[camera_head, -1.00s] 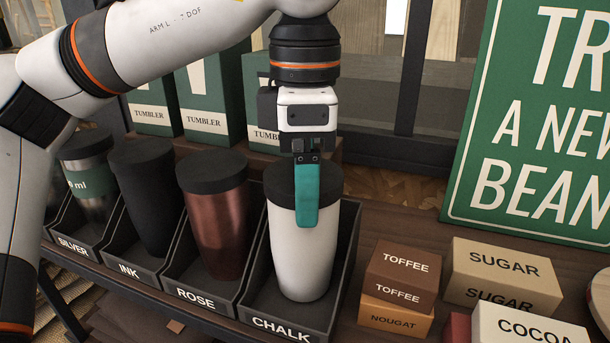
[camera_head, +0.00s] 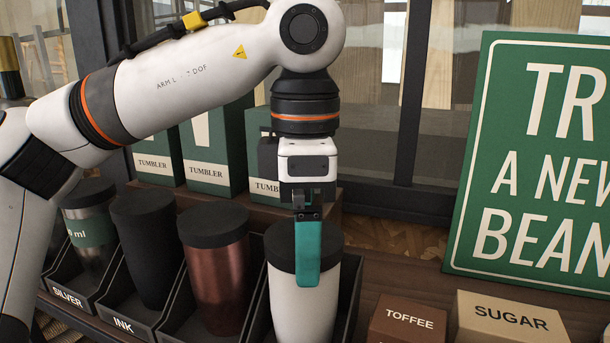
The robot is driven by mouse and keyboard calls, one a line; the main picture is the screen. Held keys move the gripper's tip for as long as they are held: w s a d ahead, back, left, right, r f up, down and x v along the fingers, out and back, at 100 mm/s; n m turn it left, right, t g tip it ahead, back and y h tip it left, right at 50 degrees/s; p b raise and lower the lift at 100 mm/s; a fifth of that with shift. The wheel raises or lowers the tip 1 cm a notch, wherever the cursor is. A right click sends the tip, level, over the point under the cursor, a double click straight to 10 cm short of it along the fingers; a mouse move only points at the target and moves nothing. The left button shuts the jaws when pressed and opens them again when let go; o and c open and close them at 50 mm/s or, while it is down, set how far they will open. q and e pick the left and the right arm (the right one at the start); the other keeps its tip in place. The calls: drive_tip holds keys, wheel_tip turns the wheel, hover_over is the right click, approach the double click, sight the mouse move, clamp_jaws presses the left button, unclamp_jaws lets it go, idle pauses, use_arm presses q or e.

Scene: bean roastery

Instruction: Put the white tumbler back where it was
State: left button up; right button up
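The white tumbler (camera_head: 292,310) with its black lid stands upright in the rightmost compartment of the dark display rack (camera_head: 352,300). That compartment's label is below the picture's edge now; earlier it read CHALK. My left gripper (camera_head: 307,255) points straight down over the tumbler. One teal finger hangs in front of the lid and upper wall. The other finger is hidden behind, so I cannot tell whether they press on the tumbler or stand apart from it. The tumbler's bottom is out of the picture. My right gripper is not in view.
The copper tumbler (camera_head: 217,275), black tumbler (camera_head: 143,245) and silver tumbler (camera_head: 92,250) stand in compartments to the left. Green tumbler boxes (camera_head: 207,150) stand behind. A toffee box (camera_head: 405,322), a sugar box (camera_head: 510,318) and a green sign (camera_head: 540,160) are to the right.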

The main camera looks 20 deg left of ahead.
use_arm(q)
wheel_tip(320, 180, up, 4)
drive_tip(key=shift+f+b, duration=0.2)
drive_tip(key=shift+b, duration=0.2)
wheel_tip(320, 180, up, 7)
drive_tip(key=p, duration=0.2)
drive_tip(key=shift+d, duration=0.1)
